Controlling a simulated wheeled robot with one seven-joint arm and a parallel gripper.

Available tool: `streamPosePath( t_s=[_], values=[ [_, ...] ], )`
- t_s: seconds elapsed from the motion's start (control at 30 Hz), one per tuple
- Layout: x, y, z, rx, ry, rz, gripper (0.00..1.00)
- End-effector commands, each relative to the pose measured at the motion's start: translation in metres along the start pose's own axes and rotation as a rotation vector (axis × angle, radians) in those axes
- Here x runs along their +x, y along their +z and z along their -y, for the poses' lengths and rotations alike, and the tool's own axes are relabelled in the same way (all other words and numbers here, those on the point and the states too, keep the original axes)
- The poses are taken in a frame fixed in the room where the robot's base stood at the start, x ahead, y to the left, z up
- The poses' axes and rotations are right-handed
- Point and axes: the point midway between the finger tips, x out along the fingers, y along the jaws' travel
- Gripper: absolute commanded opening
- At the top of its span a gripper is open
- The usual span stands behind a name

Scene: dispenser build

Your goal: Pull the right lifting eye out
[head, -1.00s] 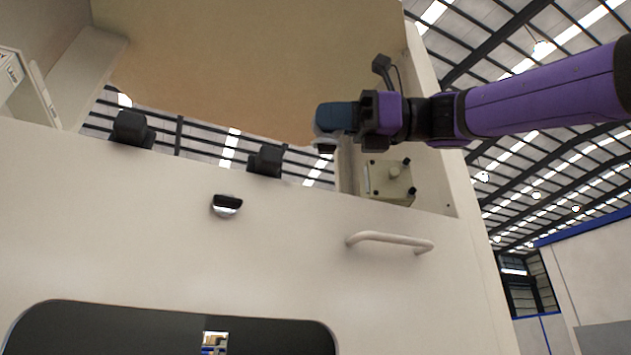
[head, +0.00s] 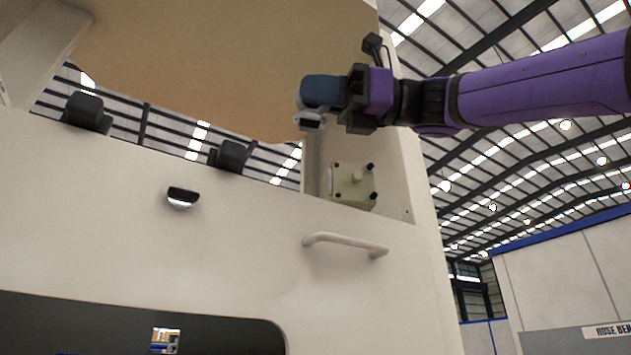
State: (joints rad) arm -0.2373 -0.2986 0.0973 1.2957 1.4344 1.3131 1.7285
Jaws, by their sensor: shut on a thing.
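My gripper (head: 311,115), at the end of the purple arm, is in the upper middle of the head view, above the cream machine front and in front of the tan panel. Its dark blue-grey end points left. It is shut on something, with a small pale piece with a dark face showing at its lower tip. This piece appears to be the right lifting eye, but it is too small to make out a ring. The jaws hide part of it. A gap shows between the gripper and the machine front's top edge below.
Two black blocks (head: 88,112) (head: 230,155) stand along the top edge. A silver latch-like fitting (head: 182,198) sits on the front.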

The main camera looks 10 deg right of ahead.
Motion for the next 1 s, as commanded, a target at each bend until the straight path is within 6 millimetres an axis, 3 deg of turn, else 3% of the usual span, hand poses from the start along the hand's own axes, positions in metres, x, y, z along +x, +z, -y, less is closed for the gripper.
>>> streamPosePath(
  t_s=[0.37, 1.0],
  values=[
    [0.0, 0.002, 0.001, -0.001, 0.0, 0.0, 0.0],
    [0.0, 0.036, 0.017, -0.002, 0.0, 0.0, 0.0]
  ],
)
